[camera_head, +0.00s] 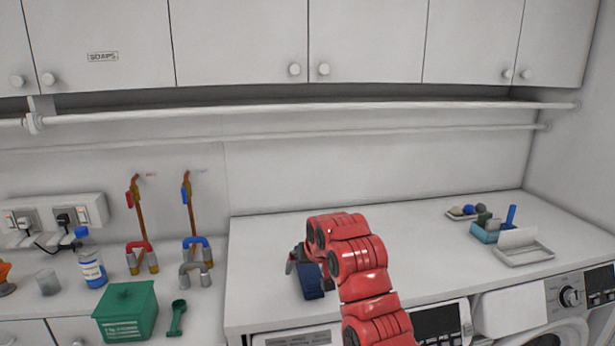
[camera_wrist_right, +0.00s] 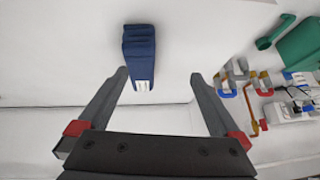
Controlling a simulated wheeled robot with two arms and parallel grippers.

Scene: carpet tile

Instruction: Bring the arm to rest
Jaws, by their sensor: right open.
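My right arm is red and reaches over the white counter in the head view, bent, with its right gripper (camera_head: 292,262) low near the counter top. In the right wrist view the right gripper (camera_wrist_right: 160,78) has its two grey fingers spread wide with nothing between them. A dark blue folded cloth-like item (camera_head: 312,282) lies on the counter beside the gripper. It also shows in the right wrist view (camera_wrist_right: 139,48), just beyond the fingertips and apart from them. My left gripper is in neither view.
A green box (camera_head: 126,312), green scoop (camera_head: 177,318), blue bottle (camera_head: 91,262) and glass (camera_head: 47,282) stand on the lower left counter. A teal caddy (camera_head: 487,232) and grey tray (camera_head: 522,250) sit at right. A rail (camera_head: 300,107) runs below the cupboards.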

